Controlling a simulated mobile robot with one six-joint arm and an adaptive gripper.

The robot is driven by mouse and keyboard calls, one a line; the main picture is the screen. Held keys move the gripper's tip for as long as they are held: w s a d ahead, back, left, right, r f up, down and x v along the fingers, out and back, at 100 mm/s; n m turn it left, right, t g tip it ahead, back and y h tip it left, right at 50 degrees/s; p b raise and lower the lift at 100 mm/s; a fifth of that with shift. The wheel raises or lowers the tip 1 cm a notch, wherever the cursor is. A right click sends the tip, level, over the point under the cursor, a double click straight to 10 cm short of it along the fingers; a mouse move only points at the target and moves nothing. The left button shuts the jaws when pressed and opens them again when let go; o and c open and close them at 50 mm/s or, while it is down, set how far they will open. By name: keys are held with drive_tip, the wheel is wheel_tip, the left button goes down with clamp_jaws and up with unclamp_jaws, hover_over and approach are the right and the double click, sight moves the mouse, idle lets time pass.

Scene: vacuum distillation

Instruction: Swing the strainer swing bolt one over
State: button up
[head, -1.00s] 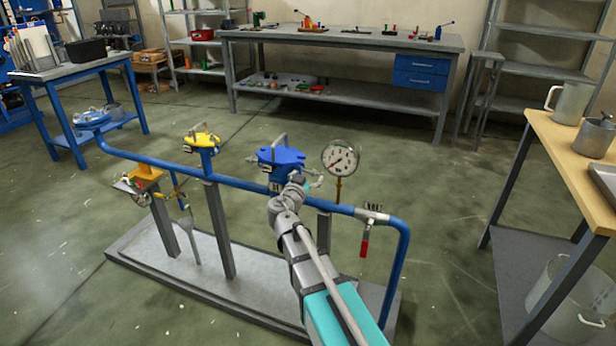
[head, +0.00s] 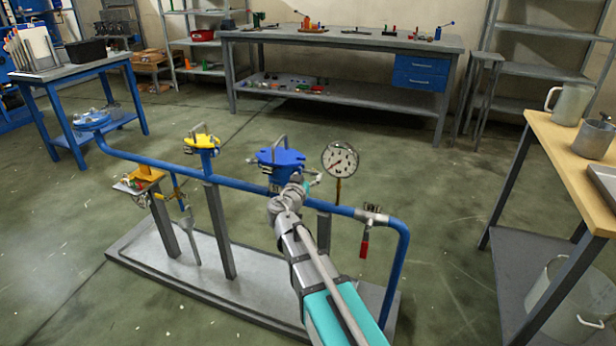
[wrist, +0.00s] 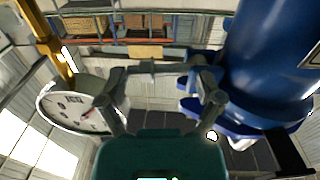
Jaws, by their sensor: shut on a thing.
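The blue strainer (head: 283,172) with its flanged blue lid and grey handle stands on the blue pipe in the head view. In the wrist view its blue body (wrist: 268,60) fills the right side, with flange lugs near the fingers. My gripper (wrist: 155,75) is at the strainer's gauge side. Its two grey fingers are shut on a short light grey bar, apparently the swing bolt (wrist: 150,68), lying across between the fingertips. In the head view my gripper (head: 303,184) is beside the lid, and my wrist hides the bolt.
The pressure gauge (head: 340,160) stands close to the right of my gripper; its dial (wrist: 72,106) is near the left finger in the wrist view. A red-handled valve (head: 367,228) is farther right on the pipe (head: 250,186). A yellow-lidded fitting (head: 202,141) stands left.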

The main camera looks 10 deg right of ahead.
drive_tip(key=shift+w+a+r+n+p, duration=0.1)
drive_tip(key=shift+r+n+p, duration=0.3)
drive_tip(key=shift+n, duration=0.9)
drive_tip(key=shift+w+a+r+n+p, duration=0.1)
drive_tip(key=shift+r+n+p, duration=0.25)
drive_tip(key=shift+n, duration=0.95)
drive_tip(key=shift+a+r+n+p, duration=0.1)
drive_tip(key=shift+r+n+p, duration=0.25)
drive_tip(key=shift+n, duration=0.95)
drive_tip(key=o, duration=0.9)
drive_tip(key=shift+a, duration=0.1)
drive_tip(key=shift+v, duration=6)
